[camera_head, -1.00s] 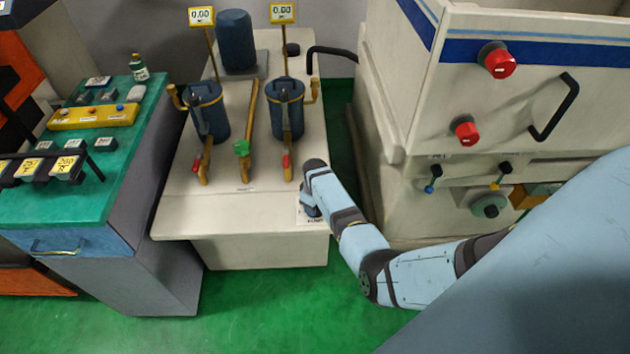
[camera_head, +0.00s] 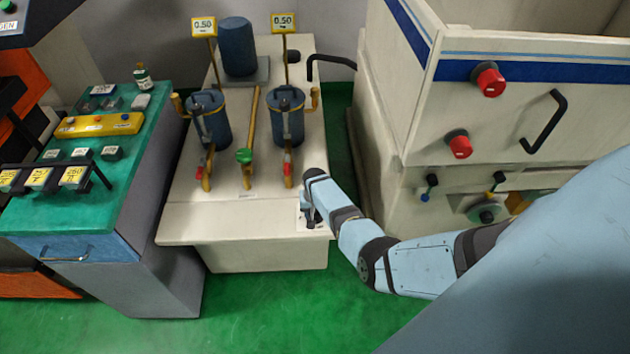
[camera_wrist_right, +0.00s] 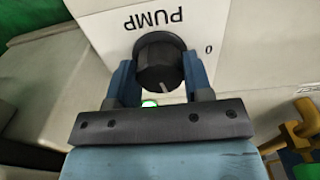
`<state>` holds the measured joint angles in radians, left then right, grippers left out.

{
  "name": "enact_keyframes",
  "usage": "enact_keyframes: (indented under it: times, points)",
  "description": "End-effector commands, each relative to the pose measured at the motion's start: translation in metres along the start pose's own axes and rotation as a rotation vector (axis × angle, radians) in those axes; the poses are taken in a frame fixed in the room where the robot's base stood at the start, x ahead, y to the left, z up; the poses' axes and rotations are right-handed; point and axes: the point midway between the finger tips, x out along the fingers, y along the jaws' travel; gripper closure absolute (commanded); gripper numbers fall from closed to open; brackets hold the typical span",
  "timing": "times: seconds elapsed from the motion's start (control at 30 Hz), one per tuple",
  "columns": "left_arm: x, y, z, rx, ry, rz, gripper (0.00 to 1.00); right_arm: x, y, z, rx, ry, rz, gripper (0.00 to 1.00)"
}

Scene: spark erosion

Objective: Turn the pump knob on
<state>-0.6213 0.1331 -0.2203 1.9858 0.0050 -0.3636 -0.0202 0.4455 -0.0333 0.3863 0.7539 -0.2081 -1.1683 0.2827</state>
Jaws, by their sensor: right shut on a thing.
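The pump knob (camera_wrist_right: 158,66) is black and round. It sits on a white panel (camera_wrist_right: 112,28) lettered PUMP, which appears upside down in the right wrist view, with a 0 mark. My right gripper (camera_wrist_right: 160,72) is shut on the knob, one blue finger on each side. The knob's pale pointer line faces the gripper's palm, close to a lit green spot (camera_wrist_right: 149,103). In the head view my right gripper (camera_head: 310,214) is at the front right corner of the cream bench and hides the knob. My left gripper is not in view.
A white machine (camera_head: 400,120) with red knobs stands right. A green-topped bench (camera_head: 100,190) stands left.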

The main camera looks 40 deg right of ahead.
Motion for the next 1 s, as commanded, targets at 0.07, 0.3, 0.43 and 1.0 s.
enact_keyframes:
  times: [0.07,0.3,0.43,1.0]
  points:
    - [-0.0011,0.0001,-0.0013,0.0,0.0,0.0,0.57,-0.0006,0.0003,0.0,0.047,0.0,0.001,0.77]
    - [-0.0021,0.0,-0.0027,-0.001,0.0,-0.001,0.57,-0.0001,0.0005,-0.0001,0.145,0.001,0.001,0.77]
    - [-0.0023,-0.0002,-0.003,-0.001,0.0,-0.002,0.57,0.0002,0.0005,0.0,0.171,0.001,0.001,0.77]
    - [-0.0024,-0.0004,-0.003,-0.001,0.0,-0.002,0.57,0.0002,0.0005,-0.0001,0.185,0.0,0.0,0.35]
